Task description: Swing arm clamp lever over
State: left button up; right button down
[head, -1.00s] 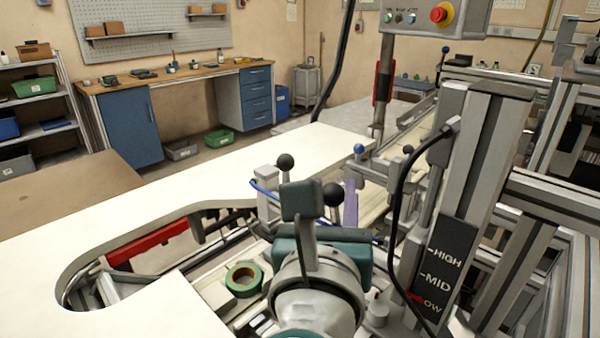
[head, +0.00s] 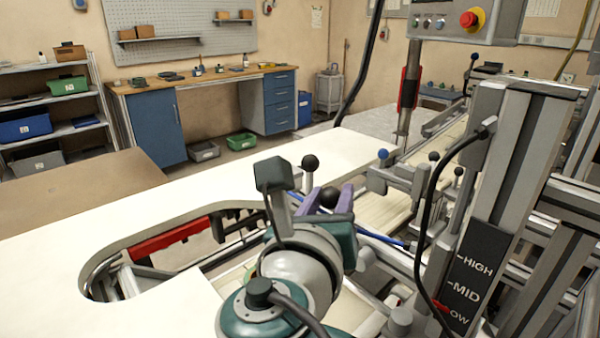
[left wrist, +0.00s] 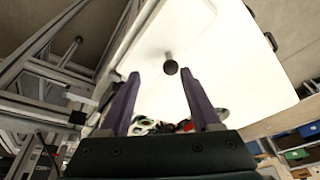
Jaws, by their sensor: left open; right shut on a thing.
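My left gripper (left wrist: 160,74) is open and empty in the left wrist view. A black ball on a short post (left wrist: 171,67) shows beyond and between its fingertips, apart from them.
A white tabletop (head: 240,185) with a cut-out lies left of the machine. A tall grey column (head: 497,180) with a HIGH, MID, LOW scale (head: 470,275) and a black cable stands close on the right. A control box with a red button (head: 472,19) is above.

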jog(key=shift+a, duration=0.15)
jog(key=c, duration=0.5)
grip_release()
